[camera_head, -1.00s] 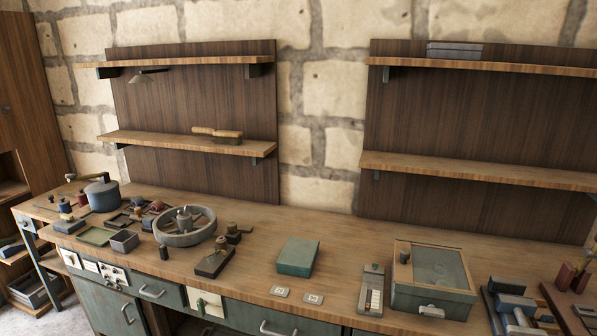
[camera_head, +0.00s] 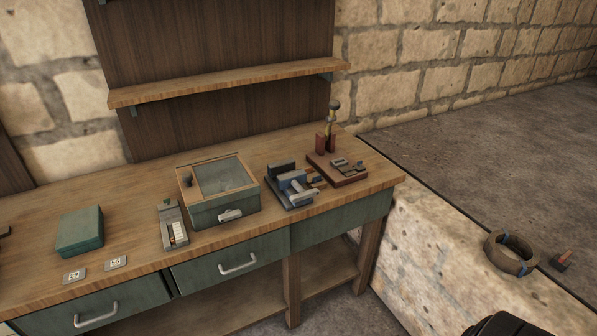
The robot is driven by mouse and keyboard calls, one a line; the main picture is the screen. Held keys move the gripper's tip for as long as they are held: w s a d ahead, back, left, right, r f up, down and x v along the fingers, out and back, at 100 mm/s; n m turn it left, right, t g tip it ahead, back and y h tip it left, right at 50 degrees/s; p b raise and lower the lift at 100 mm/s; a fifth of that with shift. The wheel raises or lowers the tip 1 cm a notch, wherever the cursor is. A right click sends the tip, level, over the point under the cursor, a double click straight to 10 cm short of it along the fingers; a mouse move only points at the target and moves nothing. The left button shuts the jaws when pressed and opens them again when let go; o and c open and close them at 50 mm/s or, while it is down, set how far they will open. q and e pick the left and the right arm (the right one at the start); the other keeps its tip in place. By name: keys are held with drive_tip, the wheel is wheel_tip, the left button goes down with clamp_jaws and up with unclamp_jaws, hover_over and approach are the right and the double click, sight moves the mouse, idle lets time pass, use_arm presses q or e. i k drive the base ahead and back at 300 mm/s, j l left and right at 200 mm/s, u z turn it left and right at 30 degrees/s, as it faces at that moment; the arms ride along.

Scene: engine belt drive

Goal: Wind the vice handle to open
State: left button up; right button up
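A small bench vice (camera_head: 292,186) with grey and blue parts sits on the right part of the wooden workbench, between a green box and a reddish-brown board. Its handle is too small to make out clearly, and I cannot tell how far its jaws are apart. A black shape at the bottom right edge may be part of my own arm. Neither gripper shows in the view.
The green box (camera_head: 222,192) with a wooden-framed lid stands left of the vice. The reddish-brown board (camera_head: 337,171) with a small upright fixture is to its right. A stone ledge (camera_head: 440,235) bears a brown ring (camera_head: 510,253). The workbench (camera_head: 130,222) has drawers in front.

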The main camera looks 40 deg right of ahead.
sight(302, 195)
drive_tip(key=z, duration=1.2)
